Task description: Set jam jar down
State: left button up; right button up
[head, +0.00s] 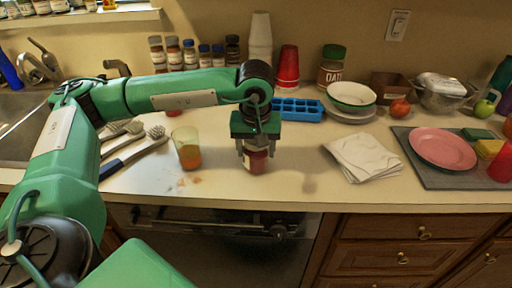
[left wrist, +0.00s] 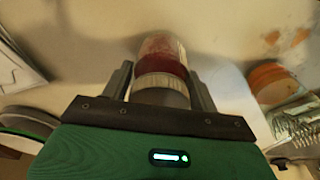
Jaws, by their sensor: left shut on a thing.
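The jam jar (head: 257,162) is a small glass jar with dark red contents and a pale lid, upright at the front of the counter in the head view. My left gripper (head: 256,148) points down over it and is shut on its upper part. In the left wrist view, the jar (left wrist: 160,58) sits between the two fingers of the left gripper (left wrist: 161,84). Whether the jar's base touches the counter or hangs just above it, I cannot tell. My right gripper is not in view.
A glass with orange liquid (head: 187,150) stands left of the jar. Brushes (head: 135,150) lie further left by the sink. A blue ice tray (head: 298,109) is behind, a folded white cloth (head: 363,157) to the right. The counter between jar and cloth is clear.

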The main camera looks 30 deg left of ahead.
pick_arm(q)
jog(key=o, duration=1.2)
jog(key=shift+r, duration=0.1)
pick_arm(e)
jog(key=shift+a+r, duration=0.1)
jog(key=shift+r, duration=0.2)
pick_arm(q)
notch_tip(320, 180, up, 3)
jog(key=shift+s+d+f, duration=0.1)
jog(key=shift+s+d, duration=0.05)
jog(key=r, duration=0.5)
jog(key=s+r, duration=0.1)
jog(key=r, duration=0.2)
jog(key=shift+d, duration=0.3)
jog(key=shift+s+r, duration=0.1)
jog(key=shift+r, duration=0.45)
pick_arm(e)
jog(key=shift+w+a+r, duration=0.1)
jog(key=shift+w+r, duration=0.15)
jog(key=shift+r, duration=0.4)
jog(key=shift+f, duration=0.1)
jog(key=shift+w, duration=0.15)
